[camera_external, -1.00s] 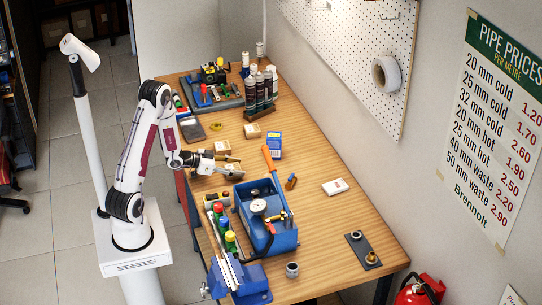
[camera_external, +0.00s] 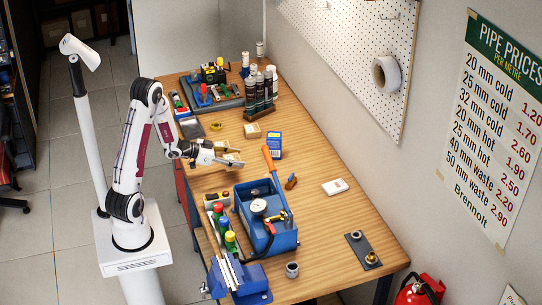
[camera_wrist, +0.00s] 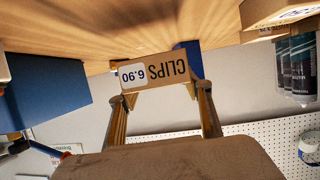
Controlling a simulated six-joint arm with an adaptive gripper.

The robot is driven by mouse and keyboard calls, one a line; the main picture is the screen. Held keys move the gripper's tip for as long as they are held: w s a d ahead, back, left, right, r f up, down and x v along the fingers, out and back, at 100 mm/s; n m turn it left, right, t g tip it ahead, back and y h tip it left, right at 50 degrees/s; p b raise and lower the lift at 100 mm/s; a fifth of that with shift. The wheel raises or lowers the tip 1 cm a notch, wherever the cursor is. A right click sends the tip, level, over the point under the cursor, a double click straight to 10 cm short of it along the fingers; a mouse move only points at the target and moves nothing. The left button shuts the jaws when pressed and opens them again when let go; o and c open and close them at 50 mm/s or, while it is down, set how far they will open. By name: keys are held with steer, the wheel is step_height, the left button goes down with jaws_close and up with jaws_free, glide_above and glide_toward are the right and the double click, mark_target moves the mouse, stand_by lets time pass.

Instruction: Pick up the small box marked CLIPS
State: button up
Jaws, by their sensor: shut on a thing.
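The carton is small there and partly hidden by the fingers. In the wrist view the wooden surface lies above the box in the picture, and the box looks clear of it, though the gap is hard to judge.
Dark bottles (camera_external: 260,95) stand farther back. The bench (camera_external: 315,160) is mostly clear on the right.

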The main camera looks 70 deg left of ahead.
mark_target(236, 158)
steer(key=shift+r, duration=2.55)
